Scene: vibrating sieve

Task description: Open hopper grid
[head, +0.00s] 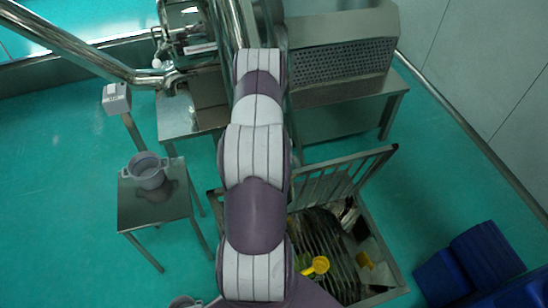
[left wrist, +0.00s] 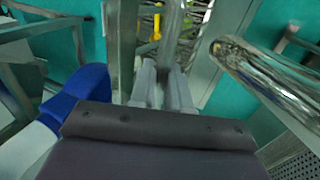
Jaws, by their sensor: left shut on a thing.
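The hopper grid (head: 338,182), a metal frame with parallel bars, stands tilted up over the floor hopper (head: 393,268), right of my arm in the head view. The hopper's inside shows, with dark slats and yellow items in it. In the left wrist view my left gripper (left wrist: 162,88) is shut on a grey metal bar (left wrist: 173,28), which looks like part of the grid. In the head view my arm runs up the middle and covers part of the grid and hopper; the left gripper's fingers are hidden there. My right gripper is in neither view.
A small metal table (head: 135,208) with a grey pot (head: 147,171) stands at the left. A steel machine with a perforated panel (head: 342,62) stands behind. Blue crates (head: 485,252) lie at the lower right. A shiny pipe (left wrist: 270,75) passes close right in the wrist view.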

